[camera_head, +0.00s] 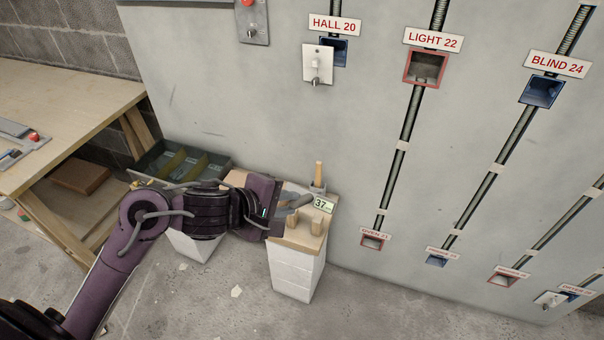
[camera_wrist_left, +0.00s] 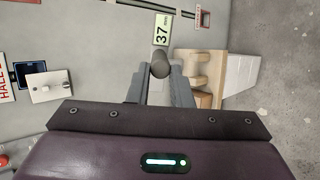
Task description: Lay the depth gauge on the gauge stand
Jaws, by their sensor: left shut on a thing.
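My left gripper (camera_head: 298,201) reaches in from the left, just above the left part of the gauge stand. It is shut on the depth gauge, whose dark round end (camera_wrist_left: 160,68) shows between the fingers in the left wrist view. A small pale display reading 37 (camera_head: 323,205) sits just beyond the fingertips; it also shows in the wrist view (camera_wrist_left: 162,30). The gauge stand (camera_head: 306,228) is a wooden top with upright wooden supports on a white block pillar. The supports (camera_wrist_left: 202,72) lie right of the fingers in the wrist view. The fingers hide much of the gauge.
A wooden-handled piece (camera_head: 319,174) stands upright behind the display. A grey wall panel (camera_head: 300,130) with labelled boxes and conduits rises close behind. A compartmented tray (camera_head: 185,163) lies left of the stand, and a wooden workbench (camera_head: 60,115) is far left. The floor at front is mostly clear.

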